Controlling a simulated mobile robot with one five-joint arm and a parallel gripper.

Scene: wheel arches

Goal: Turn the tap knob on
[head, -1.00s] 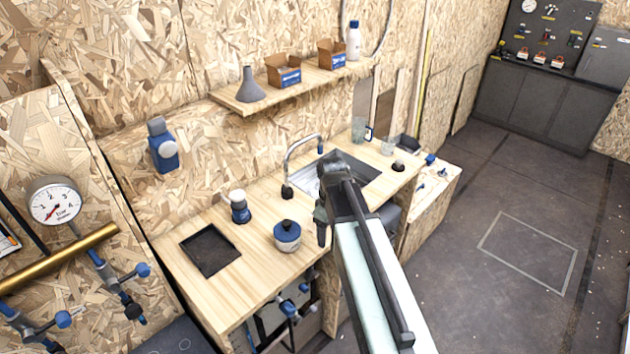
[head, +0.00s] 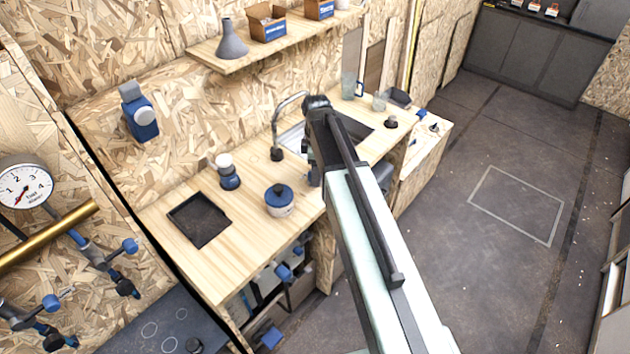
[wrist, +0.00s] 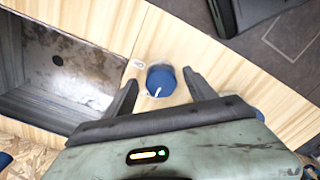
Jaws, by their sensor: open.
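The tap knob (wrist: 160,78) is a round blue knob with a white pointer line on the wooden worktop. A small pale label lies beside it. My gripper (wrist: 160,76) is open in the wrist view, with one finger on each side of the knob. A gap shows between the knob and each finger; whether they reach down around it is unclear. The curved metal tap (head: 284,112) stands at the back of the sink in the head view. My arm covers part of the sink there, and I cannot make out the knob.
The sink basin (wrist: 75,72) is left of the knob in the wrist view. In the head view, a blue-and-white pot (head: 279,203) and a blue-and-white bottle (head: 228,172) stand left of my arm. A shelf (head: 250,60) runs above. Open floor (head: 460,260) lies right.

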